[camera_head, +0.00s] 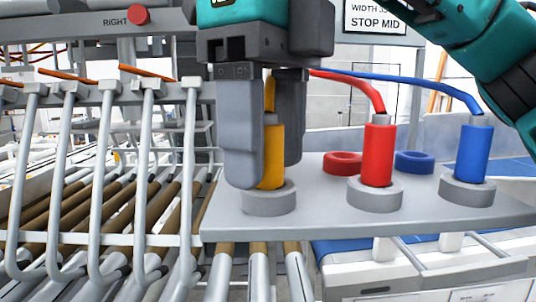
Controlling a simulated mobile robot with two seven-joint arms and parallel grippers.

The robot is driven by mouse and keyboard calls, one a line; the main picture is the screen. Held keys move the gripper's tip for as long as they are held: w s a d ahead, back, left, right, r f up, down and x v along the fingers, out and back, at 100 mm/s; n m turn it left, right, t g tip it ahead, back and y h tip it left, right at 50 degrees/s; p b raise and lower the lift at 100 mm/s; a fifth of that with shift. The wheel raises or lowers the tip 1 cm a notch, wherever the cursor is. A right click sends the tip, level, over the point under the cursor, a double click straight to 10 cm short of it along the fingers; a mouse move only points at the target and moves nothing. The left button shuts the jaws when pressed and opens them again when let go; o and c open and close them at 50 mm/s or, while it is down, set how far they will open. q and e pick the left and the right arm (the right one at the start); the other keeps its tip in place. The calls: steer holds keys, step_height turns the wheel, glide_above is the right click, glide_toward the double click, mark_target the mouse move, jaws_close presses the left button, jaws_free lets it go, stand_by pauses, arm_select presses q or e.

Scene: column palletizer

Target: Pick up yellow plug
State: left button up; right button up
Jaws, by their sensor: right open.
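The yellow plug (272,158) stands upright in a round grey socket (270,199) at the left of a grey shelf. My right gripper (268,170) points down from above with its fingers on either side of the yellow plug. Its left finger hides part of the plug's left side, and the right finger is partly behind the plug. The jaws are open, and I cannot tell whether either finger touches the plug. My left gripper is not in view.
A red plug (378,152) and a blue plug (474,150) stand in grey sockets to the right, with cables attached. A red ring (342,163) and a blue ring (414,163) lie behind them. Metal bars and rollers (100,190) fill the left.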

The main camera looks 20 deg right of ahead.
mark_target(268, 124)
jaws_close()
stand_by(0.5)
steer(key=shift+r, duration=0.1)
steer(key=shift+r, duration=4.9)
